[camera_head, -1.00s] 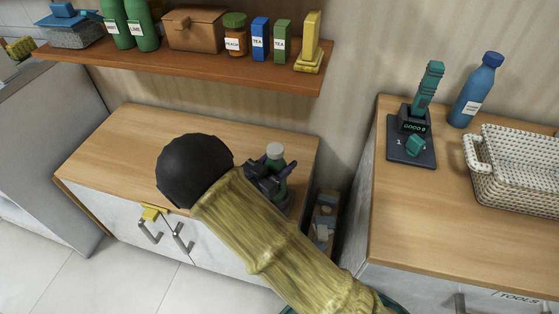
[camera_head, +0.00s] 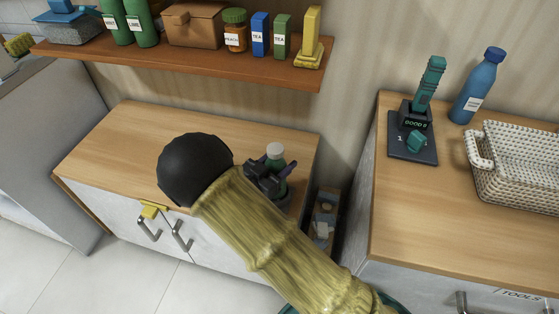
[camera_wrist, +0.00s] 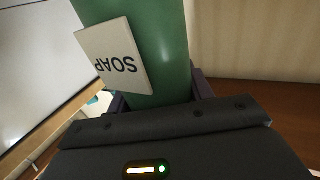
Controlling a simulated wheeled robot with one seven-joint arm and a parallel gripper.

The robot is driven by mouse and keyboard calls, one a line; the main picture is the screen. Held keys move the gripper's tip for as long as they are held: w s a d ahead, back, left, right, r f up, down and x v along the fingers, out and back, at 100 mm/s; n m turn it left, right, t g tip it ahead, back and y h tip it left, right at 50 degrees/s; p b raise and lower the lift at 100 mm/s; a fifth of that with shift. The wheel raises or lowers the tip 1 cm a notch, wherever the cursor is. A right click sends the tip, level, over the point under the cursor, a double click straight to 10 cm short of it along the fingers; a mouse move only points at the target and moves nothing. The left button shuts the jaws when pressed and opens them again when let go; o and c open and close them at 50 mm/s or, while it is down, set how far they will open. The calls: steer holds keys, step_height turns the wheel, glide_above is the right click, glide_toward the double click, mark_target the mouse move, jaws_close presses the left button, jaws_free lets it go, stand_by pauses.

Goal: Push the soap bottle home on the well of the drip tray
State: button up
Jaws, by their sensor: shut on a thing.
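The soap bottle is green with a pale cap (camera_head: 275,150) and stands near the right end of the low wooden counter in the head view. In the wrist view the soap bottle (camera_wrist: 165,45) fills the top middle, with a white SOAP label on it. My gripper (camera_head: 270,178) is shut on the bottle's body, below its cap. The drip tray (camera_head: 285,205) shows only as a dark edge under the bottle, mostly hidden by my gripper and arm. I cannot tell how the bottle's base sits in the well.
A wooden shelf (camera_head: 180,62) with jars, boxes and bottles hangs above the counter (camera_head: 120,135). To the right, a higher counter (camera_head: 430,215) holds a blue bottle (camera_head: 480,88), a teal-handled device (camera_head: 415,135) and a white basket (camera_head: 515,180). A narrow gap separates the counters.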

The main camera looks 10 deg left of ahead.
steer(key=shift+f+b, duration=0.7)
steer(key=shift+f, duration=0.6)
steer(key=o, duration=1.4)
steer(key=shift+f, duration=0.1)
steer(key=p+v, duration=0.1)
steer(key=v, duration=1.6)
steer(key=shift+s, duration=0.2)
steer(key=shift+a, duration=0.1)
